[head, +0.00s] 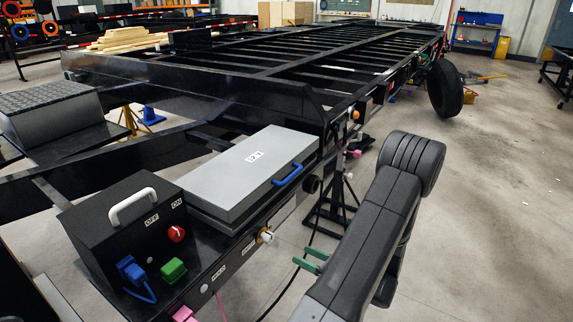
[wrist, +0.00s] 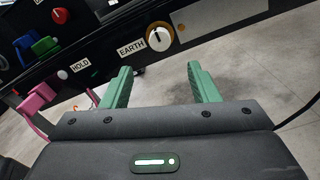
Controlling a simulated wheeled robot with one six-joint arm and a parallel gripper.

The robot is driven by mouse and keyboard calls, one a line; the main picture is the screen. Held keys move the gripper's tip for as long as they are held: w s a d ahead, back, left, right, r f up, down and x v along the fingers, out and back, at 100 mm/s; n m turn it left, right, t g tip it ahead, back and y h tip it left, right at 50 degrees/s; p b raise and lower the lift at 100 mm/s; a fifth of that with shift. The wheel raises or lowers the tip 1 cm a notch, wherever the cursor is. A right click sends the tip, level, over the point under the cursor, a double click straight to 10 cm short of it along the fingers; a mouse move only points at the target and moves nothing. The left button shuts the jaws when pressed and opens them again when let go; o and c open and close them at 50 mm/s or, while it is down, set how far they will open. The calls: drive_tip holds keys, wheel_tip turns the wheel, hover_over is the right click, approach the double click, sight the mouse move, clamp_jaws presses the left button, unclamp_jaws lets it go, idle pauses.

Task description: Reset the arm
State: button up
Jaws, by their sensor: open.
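My gripper (wrist: 160,86) shows in the wrist view with two green fingers spread apart and nothing between them. In the head view my gripper (head: 313,260) pokes out left of my dark grey arm, beside the trailer's front rail. The white knob labelled EARTH (wrist: 160,36) lies just beyond the fingertips, apart from them. It also shows in the head view as a white knob (head: 266,236) on the rail's side. My arm hides part of the floor and the stand behind it.
A black box with a red knob (head: 176,233), green block (head: 173,270) and white handle (head: 132,206) sits on the trailer frame (head: 130,93). A grey case (head: 235,178) lies behind it. A black cable (head: 290,284) hangs near my gripper. Open floor (head: 510,200) lies right.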

sight(272, 240)
drive_tip(key=x, duration=1.2)
drive_tip(key=shift+s+d, duration=0.1)
